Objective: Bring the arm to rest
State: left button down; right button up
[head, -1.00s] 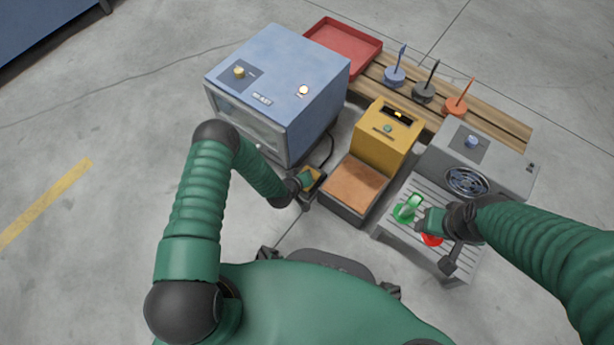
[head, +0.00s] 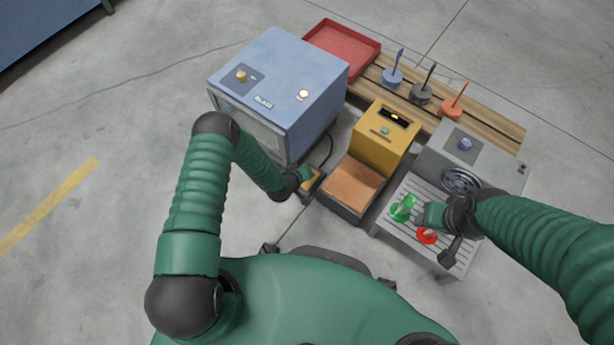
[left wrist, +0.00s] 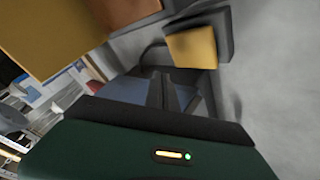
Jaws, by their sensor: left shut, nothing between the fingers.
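My left gripper (head: 305,184) is shut and empty. It is low between the blue box-shaped machine and the yellow machine, close beside a small yellow pad (head: 316,176) in a dark holder. In the left wrist view its dark fingers (left wrist: 166,92) are together, with the yellow pad (left wrist: 192,47) just beyond them. I cannot tell whether they touch the pad. My right gripper (head: 428,217) is low over the grey slatted table, between a green piece (head: 402,209) and a red piece (head: 427,237). Its fingers are too small to read.
The blue machine (head: 285,85) stands beside my left forearm. The yellow machine (head: 385,138) with an orange-brown top stands at centre, a grey fan unit (head: 465,150) to its right. Behind are a red tray (head: 345,45) and a wooden rack with several coloured pieces. Floor on the left is clear.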

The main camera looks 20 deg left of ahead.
dwell(0.4)
pick_arm(q)
jog(key=shift+w+r, duration=0.1)
jog(key=shift+r, duration=0.25)
notch_tip(320, 180, up, 12)
jog(key=m+g+p, duration=0.2)
jog(key=m, duration=0.2)
jog(key=s+a+r+m+g+y+p, duration=0.1)
jog(key=s+a+r+m+g+p, duration=0.1)
jog(key=s+r, duration=1)
jog(key=s+a+r+m+g+p, duration=0.1)
jog(key=s+r+g+p, duration=0.15)
jog(key=s+r, duration=1)
jog(key=w+r+p, duration=0.3)
jog(key=r+p, duration=3.4)
jog(key=r, duration=0.2)
jog(key=shift+r, duration=0.4)
